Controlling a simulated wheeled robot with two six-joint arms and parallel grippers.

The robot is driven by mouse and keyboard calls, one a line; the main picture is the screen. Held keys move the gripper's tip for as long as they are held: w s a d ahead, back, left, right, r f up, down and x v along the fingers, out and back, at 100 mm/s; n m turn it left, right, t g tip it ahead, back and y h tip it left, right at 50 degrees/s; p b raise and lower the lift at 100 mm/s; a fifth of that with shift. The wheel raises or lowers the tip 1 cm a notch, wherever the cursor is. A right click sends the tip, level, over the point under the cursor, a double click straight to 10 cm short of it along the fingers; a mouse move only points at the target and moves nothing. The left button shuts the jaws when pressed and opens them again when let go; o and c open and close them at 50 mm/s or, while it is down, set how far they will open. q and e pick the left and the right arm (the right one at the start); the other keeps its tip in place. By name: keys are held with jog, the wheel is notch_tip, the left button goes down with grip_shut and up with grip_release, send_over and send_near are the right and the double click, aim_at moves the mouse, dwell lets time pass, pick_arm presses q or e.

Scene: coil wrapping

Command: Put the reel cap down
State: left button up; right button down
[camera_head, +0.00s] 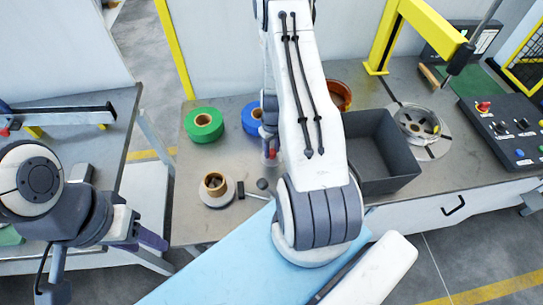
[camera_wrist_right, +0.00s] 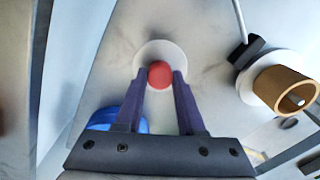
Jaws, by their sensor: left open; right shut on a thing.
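The reel cap shows in the right wrist view as a red knob (camera_wrist_right: 160,74) over a pale round disc (camera_wrist_right: 160,53). My right gripper (camera_wrist_right: 160,80) is shut on the red knob, with one finger on each side. In the head view my right gripper (camera_head: 270,150) is largely hidden by my arm, and a bit of red shows at its tips above the table. I cannot tell whether the cap touches the table. My left gripper (camera_head: 150,239) is open and empty at the left, away from the table's objects.
A white reel with a brown core (camera_head: 215,186) stands on the table (camera_head: 190,226) near a small black block (camera_head: 240,190). Green tape (camera_head: 204,125) and blue tape (camera_head: 251,118) lie behind. A dark bin (camera_head: 390,180), a spindle machine (camera_head: 420,125) and a control panel (camera_head: 505,125) are right.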

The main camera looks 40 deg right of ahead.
aim_at(272, 152)
jog(key=shift+f, duration=1.9)
jog(key=shift+f, duration=0.1)
jog(key=shift+f+b, duration=0.15)
jog(key=shift+b, duration=0.15)
jog(key=c, duration=0.5)
grip_release()
